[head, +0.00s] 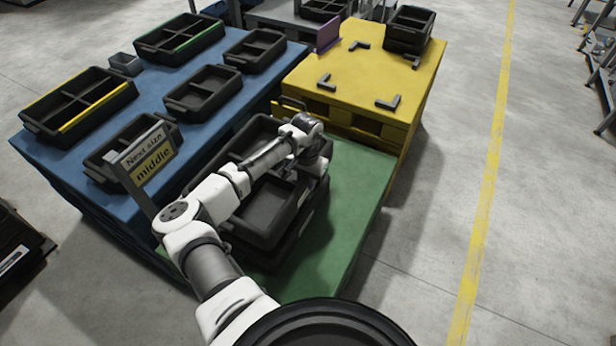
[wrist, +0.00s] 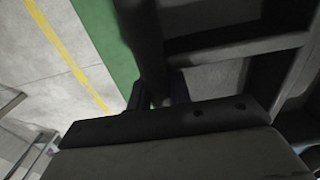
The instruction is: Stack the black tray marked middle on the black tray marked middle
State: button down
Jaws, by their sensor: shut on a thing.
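A large black compartment tray (head: 262,240) is over the green table (head: 352,205). My gripper (head: 318,172) is shut on its right-hand wall. Another black tray (head: 306,226) shows as a dark edge below it; most of this lower tray is hidden, and I cannot tell whether the two touch. In the wrist view, the held tray (wrist: 235,42) fills the right side, with its wall between my fingers (wrist: 160,92). A sign (head: 150,162) reading "Next size middle" stands beside the table. No size marking is readable on either tray.
The blue table (head: 70,172) at left holds several black trays, one with a yellow strip (head: 93,104) and one with a green strip (head: 197,40). The yellow table (head: 360,72) has corner brackets and a small black tray (head: 409,28).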

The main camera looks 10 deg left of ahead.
jog(key=shift+f+b, duration=3.5)
jog(key=shift+f, duration=0.8)
jog(key=c, duration=1.2)
grip_release()
notch_tip(320, 180, up, 14)
jog(key=shift+f+b, duration=0.1)
jog(key=shift+b, duration=0.4)
